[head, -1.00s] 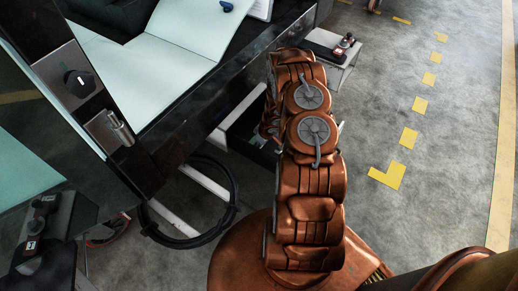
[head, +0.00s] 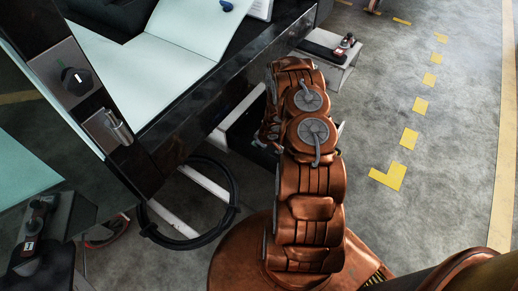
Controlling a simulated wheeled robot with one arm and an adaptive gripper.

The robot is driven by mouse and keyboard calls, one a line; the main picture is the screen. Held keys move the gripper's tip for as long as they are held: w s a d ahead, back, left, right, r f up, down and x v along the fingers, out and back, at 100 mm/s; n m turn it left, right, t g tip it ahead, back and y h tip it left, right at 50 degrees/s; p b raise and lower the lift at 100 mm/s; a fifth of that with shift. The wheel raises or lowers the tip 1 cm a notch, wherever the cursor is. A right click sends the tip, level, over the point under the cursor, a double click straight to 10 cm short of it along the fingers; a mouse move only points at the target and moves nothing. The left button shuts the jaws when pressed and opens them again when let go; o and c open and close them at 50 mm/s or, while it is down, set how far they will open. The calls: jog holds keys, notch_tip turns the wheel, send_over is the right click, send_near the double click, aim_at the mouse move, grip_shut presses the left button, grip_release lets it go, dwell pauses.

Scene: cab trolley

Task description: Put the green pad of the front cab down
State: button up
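I cannot make out a green pad for certain in the head view. A low white-and-black unit (head: 236,118) sits under the bench edge, partly behind my arm; I cannot tell whether it is the front cab. My copper arm reaches up from its base and folds over at the top. Its wrist end (head: 269,128) is beside this unit, with small dark parts below it. The gripper's fingers are mostly hidden by the arm, so their opening and any contact cannot be seen.
A dark-edged bench (head: 230,78) with pale sheets runs along the upper left. A post with a black knob (head: 76,81) stands at left. A small white stand (head: 346,57) holds a black lever unit. A black hoop (head: 234,205) is low left. The grey floor at right is clear.

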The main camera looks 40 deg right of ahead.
jog(key=shift+r, duration=0.15)
jog(key=p+v, duration=0.2)
jog(key=v, duration=1)
jog(key=shift+p, duration=0.3)
